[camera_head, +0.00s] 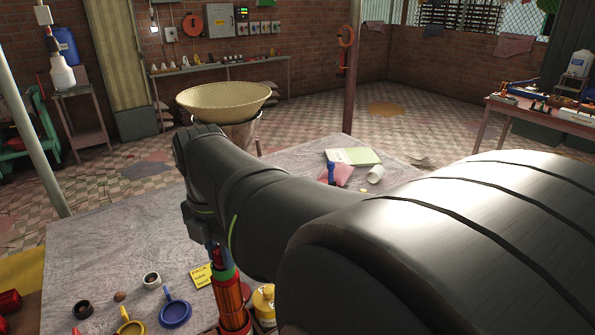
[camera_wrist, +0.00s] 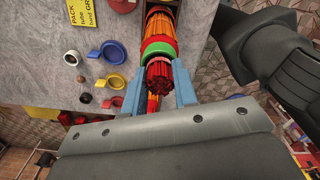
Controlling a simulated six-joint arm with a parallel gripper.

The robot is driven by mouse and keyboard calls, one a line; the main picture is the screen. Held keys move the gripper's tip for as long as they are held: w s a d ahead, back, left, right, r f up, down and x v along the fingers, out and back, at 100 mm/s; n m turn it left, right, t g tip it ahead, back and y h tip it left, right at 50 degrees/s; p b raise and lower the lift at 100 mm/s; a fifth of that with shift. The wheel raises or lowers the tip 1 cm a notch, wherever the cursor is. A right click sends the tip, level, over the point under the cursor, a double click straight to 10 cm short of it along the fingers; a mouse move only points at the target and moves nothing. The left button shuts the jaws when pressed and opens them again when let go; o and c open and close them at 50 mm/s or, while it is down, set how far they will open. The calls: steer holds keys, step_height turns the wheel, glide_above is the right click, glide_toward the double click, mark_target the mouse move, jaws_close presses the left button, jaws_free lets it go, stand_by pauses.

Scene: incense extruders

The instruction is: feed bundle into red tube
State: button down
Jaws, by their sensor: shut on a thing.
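A bundle of red and orange sticks with a green band (camera_wrist: 157,48) stands between the blue fingers of my gripper (camera_wrist: 157,92) in the wrist view. Its dark red stick ends (camera_wrist: 158,76) face the wrist camera. In the head view the bundle (camera_head: 228,288) hangs roughly upright under my wrist, and my gripper's fingers are mostly hidden by the arm. A red tube-like part (camera_head: 236,321) shows at the bundle's lower end at the bottom edge. I cannot tell whether the sticks are inside it or just in front of it.
A yellow bottle (camera_head: 264,303) stands close to the right of the bundle. The table's far left is clear.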

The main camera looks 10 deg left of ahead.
mark_target(225, 276)
steer(key=shift+f, duration=0.1)
stand_by(0.3)
steer(key=shift+f, duration=7.35)
steer(key=c, duration=1.1)
jaws_free()
steer(key=shift+r, duration=4)
